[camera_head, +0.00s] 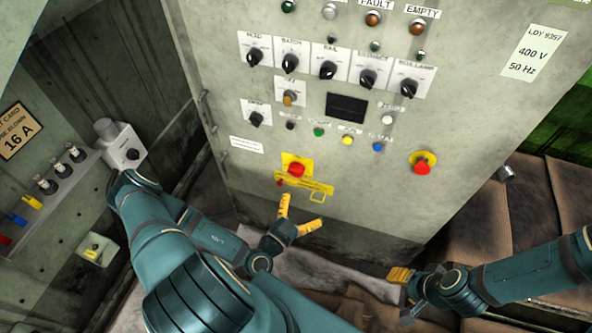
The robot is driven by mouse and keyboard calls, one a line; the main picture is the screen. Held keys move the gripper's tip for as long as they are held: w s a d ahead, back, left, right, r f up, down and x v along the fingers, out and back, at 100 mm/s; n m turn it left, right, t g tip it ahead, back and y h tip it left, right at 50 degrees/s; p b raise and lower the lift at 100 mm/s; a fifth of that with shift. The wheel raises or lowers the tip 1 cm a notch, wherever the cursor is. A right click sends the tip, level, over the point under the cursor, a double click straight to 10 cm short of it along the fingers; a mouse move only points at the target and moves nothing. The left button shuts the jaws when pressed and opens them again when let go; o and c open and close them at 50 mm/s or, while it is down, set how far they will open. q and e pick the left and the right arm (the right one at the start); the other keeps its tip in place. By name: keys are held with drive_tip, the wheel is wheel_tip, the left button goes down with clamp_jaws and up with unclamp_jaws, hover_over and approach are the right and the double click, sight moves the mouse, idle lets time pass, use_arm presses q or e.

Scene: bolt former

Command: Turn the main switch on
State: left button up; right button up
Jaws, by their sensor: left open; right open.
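The main switch appears to be the red rotary handle (296,170) on a yellow plate (290,158), low on the front of the grey cabinet. A yellow hasp-like piece (318,188) is at the plate's lower edge. The handle's exact angle is hard to read. My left gripper (299,210) is open and empty, its yellow fingers spread just below the switch; no contact with the switch shows. My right gripper (400,277) is open at the lower right, apart from the cabinet controls; one finger is hard to make out.
Black rotary knobs (328,69) and coloured push buttons (348,141) fill the panel above. A red emergency stop (422,166) sits right of the switch. A side panel with a grey switch box (122,147) stands at left. Brown steps or slabs (490,215) lie at right.

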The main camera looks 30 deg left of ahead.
sight(295, 172)
use_arm(q)
drive_tip(key=s+a+f+n+g+y, duration=0.1)
drive_tip(key=s+a+f+n+y, duration=0.15)
drive_tip(key=a+n+y, duration=0.45)
drive_tip(key=x, duration=0.5)
drive_tip(key=b+x, duration=0.1)
drive_tip(key=x, duration=0.8)
drive_tip(key=shift+w+d+f+b, duration=0.25)
drive_tip(key=shift+w+d+b, duration=0.05)
drive_tip(key=shift+w+b, duration=0.1)
drive_tip(key=shift+h, duration=0.3)
drive_tip(key=c, duration=1.2)
